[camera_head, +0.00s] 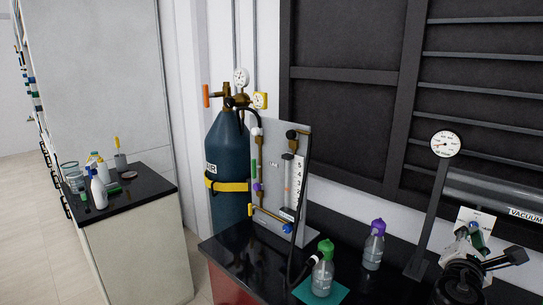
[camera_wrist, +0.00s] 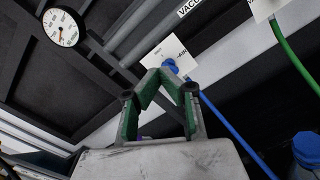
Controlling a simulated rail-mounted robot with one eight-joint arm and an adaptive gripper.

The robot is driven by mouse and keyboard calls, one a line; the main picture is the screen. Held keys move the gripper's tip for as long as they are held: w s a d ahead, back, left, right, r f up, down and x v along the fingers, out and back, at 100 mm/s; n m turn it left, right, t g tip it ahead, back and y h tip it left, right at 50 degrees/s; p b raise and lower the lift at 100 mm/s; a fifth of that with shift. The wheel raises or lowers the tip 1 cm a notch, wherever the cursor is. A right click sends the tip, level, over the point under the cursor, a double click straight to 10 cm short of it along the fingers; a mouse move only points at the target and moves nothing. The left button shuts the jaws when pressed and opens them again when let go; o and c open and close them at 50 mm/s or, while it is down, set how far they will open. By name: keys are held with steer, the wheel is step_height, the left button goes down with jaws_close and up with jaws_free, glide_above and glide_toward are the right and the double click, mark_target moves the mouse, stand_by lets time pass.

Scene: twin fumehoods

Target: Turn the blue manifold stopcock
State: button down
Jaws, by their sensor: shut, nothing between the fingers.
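The blue stopcock (camera_wrist: 171,66) sits on a white plate (camera_wrist: 160,50) below the vacuum pipe in the wrist view, with a blue hose (camera_wrist: 230,128) running down to the right. My gripper (camera_wrist: 160,73) has its green-padded fingertips together, empty, just in front of the stopcock and partly covering it. Whether they touch it I cannot tell. In the head view my gripper (camera_head: 476,234) is at the right, in front of a white plate (camera_head: 472,213); the stopcock there is mostly hidden and cannot be made out clearly.
A gauge on a post (camera_head: 445,144) stands left of my gripper. The vacuum pipe (camera_head: 490,193) runs behind it. A green hose (camera_wrist: 295,65) and a blue-capped bottle (camera_wrist: 306,150) are at the right. Purple-capped (camera_head: 374,246) and green-capped (camera_head: 323,270) bottles stand on the black bench.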

steer(key=shift+b+x, duration=0.65)
steer(key=shift+x, duration=2.85)
steer(key=shift+f+b, duration=0.55)
steer(key=shift+b, duration=0.1)
steer(key=shift+s+d+f+b, duration=0.4)
steer(key=shift+s+d+b, duration=0.1)
steer(key=shift+b, duration=0.55)
steer(key=shift+s+r, duration=0.1)
steer(key=p+v, duration=0.1)
steer(key=v, duration=0.5)
steer(key=shift+r, duration=0.15)
